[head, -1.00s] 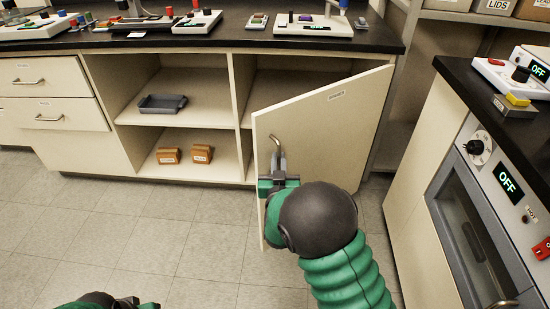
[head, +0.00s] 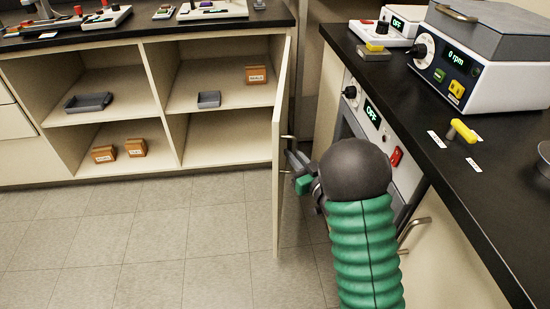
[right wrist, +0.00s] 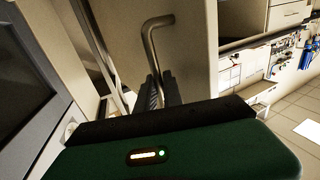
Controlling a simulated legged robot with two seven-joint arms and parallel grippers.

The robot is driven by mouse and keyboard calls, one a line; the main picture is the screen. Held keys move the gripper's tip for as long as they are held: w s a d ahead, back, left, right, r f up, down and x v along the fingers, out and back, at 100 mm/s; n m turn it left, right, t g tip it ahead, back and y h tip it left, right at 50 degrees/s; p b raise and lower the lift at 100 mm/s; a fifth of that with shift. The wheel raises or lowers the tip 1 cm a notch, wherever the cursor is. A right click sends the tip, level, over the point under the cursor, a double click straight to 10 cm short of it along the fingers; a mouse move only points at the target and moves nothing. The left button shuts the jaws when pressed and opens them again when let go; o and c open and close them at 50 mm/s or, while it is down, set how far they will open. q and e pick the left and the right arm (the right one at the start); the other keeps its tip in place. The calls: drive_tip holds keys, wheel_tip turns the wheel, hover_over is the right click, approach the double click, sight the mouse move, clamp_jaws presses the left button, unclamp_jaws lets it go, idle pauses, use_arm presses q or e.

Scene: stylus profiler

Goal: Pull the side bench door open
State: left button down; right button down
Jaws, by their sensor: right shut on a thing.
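The cream side bench door (head: 281,150) stands swung well open, seen almost edge-on, sticking out from the right end of the bench. Its metal bar handle (right wrist: 152,48) shows clearly in the right wrist view and is on the door's right-hand face in the head view. My right gripper (head: 292,162) is at that handle, shut on it; its fingers (right wrist: 156,93) are around the handle's lower part in the right wrist view. The open compartment (head: 223,130) behind the door is in plain sight. My left gripper is not in view.
The compartment holds a grey tray (head: 209,99) and an orange-brown box (head: 256,75). A second bench with a dark top (head: 440,170) and an oven front (head: 372,112) stands close on the right of my right arm. The tiled floor (head: 150,240) left of the door is clear.

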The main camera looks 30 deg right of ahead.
drive_tip(key=shift+s+d+r, duration=0.1)
drive_tip(key=shift+s+d, duration=0.1)
drive_tip(key=shift+d, duration=0.25)
drive_tip(key=shift+s+d+r, duration=0.1)
drive_tip(key=shift+s+d, duration=0.05)
drive_tip(key=shift+d, duration=0.25)
drive_tip(key=c, duration=1.9)
unclamp_jaws()
drive_tip(key=shift+c, duration=0.2)
drive_tip(key=o, duration=0.4)
drive_tip(key=shift+w+f, duration=0.1)
drive_tip(key=shift+f, duration=0.05)
drive_tip(key=shift+o, duration=0.2)
drive_tip(key=s+p, duration=0.2)
drive_tip(key=s, duration=0.5)
drive_tip(key=shift+s, duration=0.25)
